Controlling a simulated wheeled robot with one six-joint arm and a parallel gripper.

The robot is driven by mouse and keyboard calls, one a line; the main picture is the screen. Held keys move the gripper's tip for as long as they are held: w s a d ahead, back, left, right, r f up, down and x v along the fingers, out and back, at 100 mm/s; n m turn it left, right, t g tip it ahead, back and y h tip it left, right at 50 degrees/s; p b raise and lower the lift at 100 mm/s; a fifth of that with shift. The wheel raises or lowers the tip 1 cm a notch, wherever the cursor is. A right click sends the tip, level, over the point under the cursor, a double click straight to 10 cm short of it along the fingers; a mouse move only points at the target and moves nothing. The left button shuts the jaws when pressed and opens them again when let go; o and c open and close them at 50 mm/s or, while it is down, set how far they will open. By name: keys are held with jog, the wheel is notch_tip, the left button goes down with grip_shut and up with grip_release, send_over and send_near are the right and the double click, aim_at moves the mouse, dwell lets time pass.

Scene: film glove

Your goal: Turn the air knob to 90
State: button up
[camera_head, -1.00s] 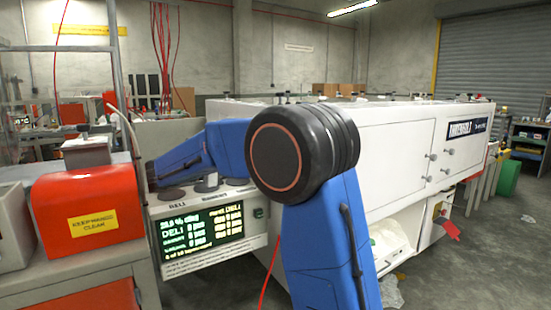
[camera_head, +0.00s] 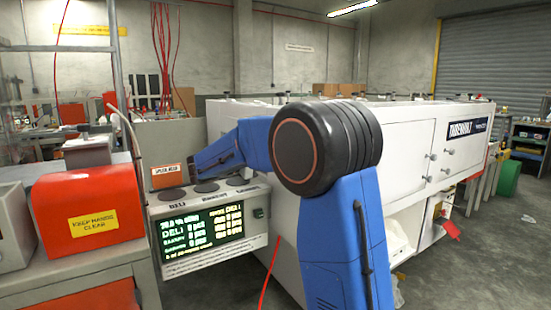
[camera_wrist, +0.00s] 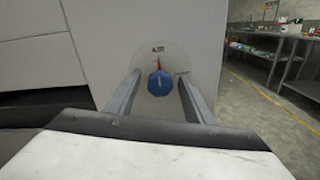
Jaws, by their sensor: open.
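The air knob (camera_wrist: 161,83) is a blue round knob in the middle of the wrist view, on a pale round dial plate (camera_wrist: 146,53) with a small label above it. A red mark shows just above the knob. A thin light line shows on the knob's face; its exact angle is too small to read. My gripper (camera_wrist: 160,76) is open, with one finger on each side of the knob in the picture. I cannot tell whether the fingers touch it.
The dial is on a white panel (camera_wrist: 93,50). A grey workbench (camera_wrist: 285,50) stands at right beyond open floor. In the head view, a large white machine (camera_head: 400,150) fills the middle; a display box (camera_head: 208,228) and red box (camera_head: 88,205) stand left.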

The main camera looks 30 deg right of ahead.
jog(key=shift+d, duration=0.15)
jog(key=c, duration=1.1)
jog(key=shift+o, duration=0.2)
jog(key=shift+m, duration=0.3)
jog(key=m, duration=0.3)
jog(key=shift+m, duration=0.4)
jog(key=m, duration=0.4)
jog(key=shift+m, duration=0.3)
jog(key=m, duration=0.4)
jog(key=shift+f+m, duration=0.1)
jog(key=shift+m, duration=2.3)
